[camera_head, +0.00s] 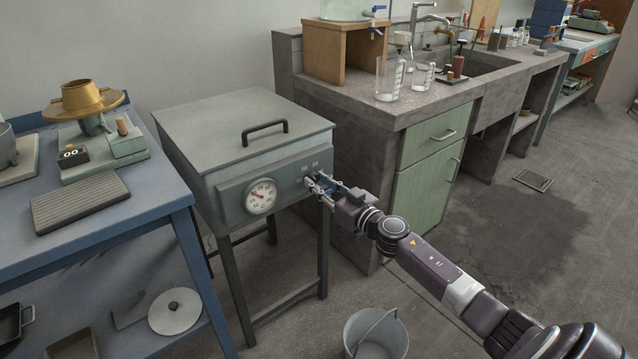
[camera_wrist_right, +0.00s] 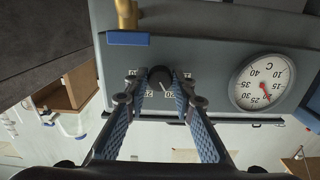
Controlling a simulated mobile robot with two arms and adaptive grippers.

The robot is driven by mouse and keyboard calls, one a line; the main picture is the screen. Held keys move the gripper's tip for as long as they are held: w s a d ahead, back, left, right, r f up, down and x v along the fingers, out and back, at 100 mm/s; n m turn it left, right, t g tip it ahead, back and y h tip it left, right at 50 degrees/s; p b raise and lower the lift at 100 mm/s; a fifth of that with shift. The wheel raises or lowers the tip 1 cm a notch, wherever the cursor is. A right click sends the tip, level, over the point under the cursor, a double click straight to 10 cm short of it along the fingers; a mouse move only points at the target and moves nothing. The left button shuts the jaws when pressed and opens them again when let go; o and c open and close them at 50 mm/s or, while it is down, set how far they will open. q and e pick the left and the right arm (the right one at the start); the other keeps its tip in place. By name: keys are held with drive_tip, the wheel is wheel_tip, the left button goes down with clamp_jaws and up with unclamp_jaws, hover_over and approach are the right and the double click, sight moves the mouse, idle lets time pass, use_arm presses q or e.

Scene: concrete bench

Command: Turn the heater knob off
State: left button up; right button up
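The heater (camera_head: 245,150) is a grey metal box on dark legs, with a handled lid and a round temperature dial (camera_head: 261,196) on its front. The dial also shows upside down in the right wrist view (camera_wrist_right: 262,83). The dark round knob (camera_wrist_right: 160,78) is on the front panel beside the dial, with small printed numbers around it. My right gripper (camera_head: 322,186) is at the panel and hides the knob in the head view. In the wrist view its two blue-padded fingers (camera_wrist_right: 162,92) stand apart, one on each side of the knob; I cannot tell whether they touch it. My left gripper is not in view.
A blue table (camera_head: 160,185) with a brass-topped instrument and a ribbed grey block stands left of the heater. A concrete bench (camera_head: 415,113) with glassware and a sink stands to the right. A metal bucket (camera_head: 362,325) is on the floor below my right arm.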

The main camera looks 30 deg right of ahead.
clamp_jaws()
